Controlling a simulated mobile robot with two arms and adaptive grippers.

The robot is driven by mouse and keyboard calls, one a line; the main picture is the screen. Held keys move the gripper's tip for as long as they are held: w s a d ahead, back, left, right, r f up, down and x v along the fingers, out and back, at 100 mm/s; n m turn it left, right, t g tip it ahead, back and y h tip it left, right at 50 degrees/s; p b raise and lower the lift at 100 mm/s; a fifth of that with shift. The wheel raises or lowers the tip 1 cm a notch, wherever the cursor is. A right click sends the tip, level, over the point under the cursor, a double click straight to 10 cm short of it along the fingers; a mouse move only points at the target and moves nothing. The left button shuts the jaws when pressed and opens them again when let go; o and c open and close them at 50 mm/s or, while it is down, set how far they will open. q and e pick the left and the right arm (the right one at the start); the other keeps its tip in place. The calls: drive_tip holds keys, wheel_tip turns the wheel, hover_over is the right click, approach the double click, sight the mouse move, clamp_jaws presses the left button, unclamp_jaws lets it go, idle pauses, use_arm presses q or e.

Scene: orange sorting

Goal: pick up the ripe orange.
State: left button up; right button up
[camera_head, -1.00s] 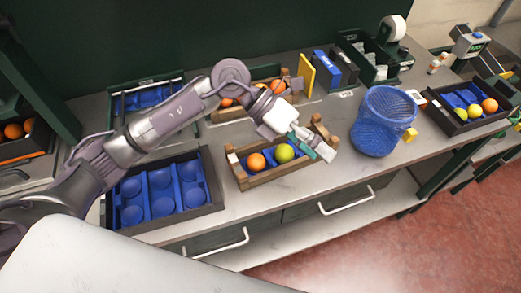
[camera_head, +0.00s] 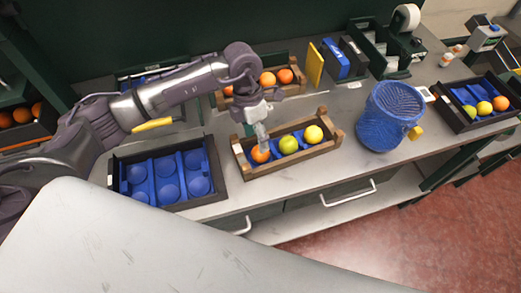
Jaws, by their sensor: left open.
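A ripe-looking orange (camera_head: 261,155) lies at the left end of the front wooden crate (camera_head: 262,172). A green fruit (camera_head: 289,145) and a yellow fruit (camera_head: 313,133) lie to its right in the same crate. My left gripper (camera_head: 263,143) points down right over the orange, with its fingers close to the top of it. Its jaws are open. A finger partly hides the orange, and I cannot tell whether they touch. My right gripper is not in view.
A black tray (camera_head: 208,203) with empty blue cups stands left of the crate. Another wooden crate with oranges (camera_head: 267,79) is behind. A blue mesh basket (camera_head: 388,115) stands to the right. A black tray of fruit (camera_head: 459,123) is at the far right.

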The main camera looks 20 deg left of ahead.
sight(260, 154)
use_arm(q)
drive_tip(key=p+x, duration=0.2)
drive_tip(key=x, duration=0.2)
drive_tip(key=shift+d+f+p, duration=0.15)
drive_tip(key=shift+p, duration=0.15)
drive_tip(key=shift+f, duration=0.35)
drive_tip(key=shift+c, duration=0.2)
